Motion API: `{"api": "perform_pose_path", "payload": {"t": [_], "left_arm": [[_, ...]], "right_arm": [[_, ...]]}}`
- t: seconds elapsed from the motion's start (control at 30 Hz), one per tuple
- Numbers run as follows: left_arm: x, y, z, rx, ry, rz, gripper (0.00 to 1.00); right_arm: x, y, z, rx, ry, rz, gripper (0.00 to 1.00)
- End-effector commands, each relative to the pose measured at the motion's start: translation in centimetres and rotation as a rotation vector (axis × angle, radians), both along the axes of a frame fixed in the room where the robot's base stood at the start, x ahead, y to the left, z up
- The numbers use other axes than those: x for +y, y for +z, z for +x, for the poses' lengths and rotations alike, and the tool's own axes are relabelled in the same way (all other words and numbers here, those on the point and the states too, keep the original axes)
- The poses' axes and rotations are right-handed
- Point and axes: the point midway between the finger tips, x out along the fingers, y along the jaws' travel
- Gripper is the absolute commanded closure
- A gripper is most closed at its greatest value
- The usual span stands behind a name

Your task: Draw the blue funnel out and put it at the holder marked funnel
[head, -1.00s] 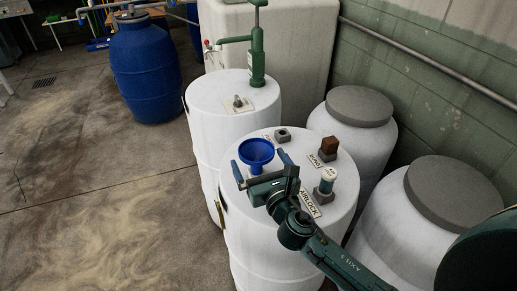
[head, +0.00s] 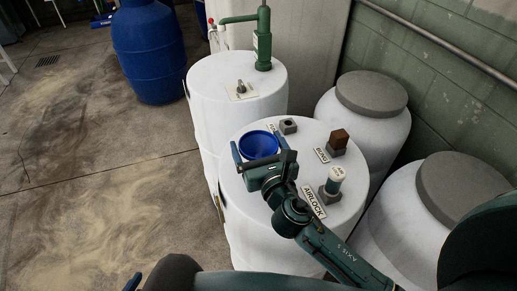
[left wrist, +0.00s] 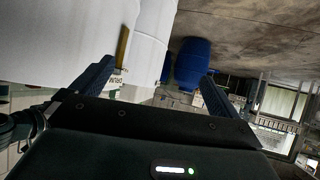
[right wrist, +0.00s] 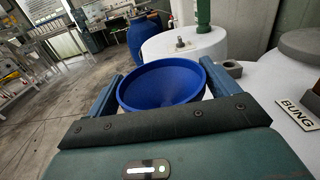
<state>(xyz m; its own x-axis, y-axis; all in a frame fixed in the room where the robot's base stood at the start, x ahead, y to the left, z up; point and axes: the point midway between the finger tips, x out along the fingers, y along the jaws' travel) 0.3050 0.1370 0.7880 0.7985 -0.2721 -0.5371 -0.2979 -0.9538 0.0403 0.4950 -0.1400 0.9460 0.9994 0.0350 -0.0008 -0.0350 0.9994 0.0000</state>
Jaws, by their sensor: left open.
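The blue funnel (head: 260,144) sits mouth up on top of the near white barrel (head: 240,205), near its left edge; its stem is hidden. My right gripper (head: 257,148) is open, with its fingers on either side of the funnel's rim. The right wrist view shows the funnel (right wrist: 162,88) between the two fingers; I cannot tell whether they touch it. A small grey holder (head: 288,126) with an empty hole stands at the barrel top's far edge; no readable label shows on it. My left gripper (left wrist: 155,82) is open and empty; only a blue fingertip shows in the head view.
A brown bung (head: 338,138) stands in a holder beside the BUNG label. A pale cylinder (head: 334,178) stands in a holder by the AIRLOCK label (head: 314,201). A second white barrel with a green pump (head: 263,40) stands behind. Grey-lidded drums are right; open floor is left.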

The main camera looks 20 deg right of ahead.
Motion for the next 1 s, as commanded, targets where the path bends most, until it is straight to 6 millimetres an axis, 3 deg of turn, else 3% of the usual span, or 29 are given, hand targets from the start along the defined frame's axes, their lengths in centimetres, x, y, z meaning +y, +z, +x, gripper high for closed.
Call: {"api": "perform_pose_path", "payload": {"t": [0.33,0.57,0.67,0.83,1.0], "left_arm": [[0.0,0.0,0.0,-0.001,-0.001,-0.001,0.00],[0.0,0.2,0.0,-0.001,0.000,0.000,0.00],[0.0,0.7,0.0,0.000,0.000,0.000,0.00],[0.5,1.4,-0.1,0.015,0.008,0.010,0.00],[1.0,0.9,-0.6,0.048,0.023,0.023,0.00]], "right_arm": [[0.0,0.0,0.0,0.000,0.000,-0.001,0.41],[0.0,0.2,0.0,-0.001,0.000,0.000,0.41],[0.0,1.3,0.1,-0.004,0.000,-0.002,0.41],[0.0,4.7,0.1,-0.006,0.001,-0.001,0.41],[0.0,8.0,0.1,-0.006,0.001,-0.001,0.41]]}}
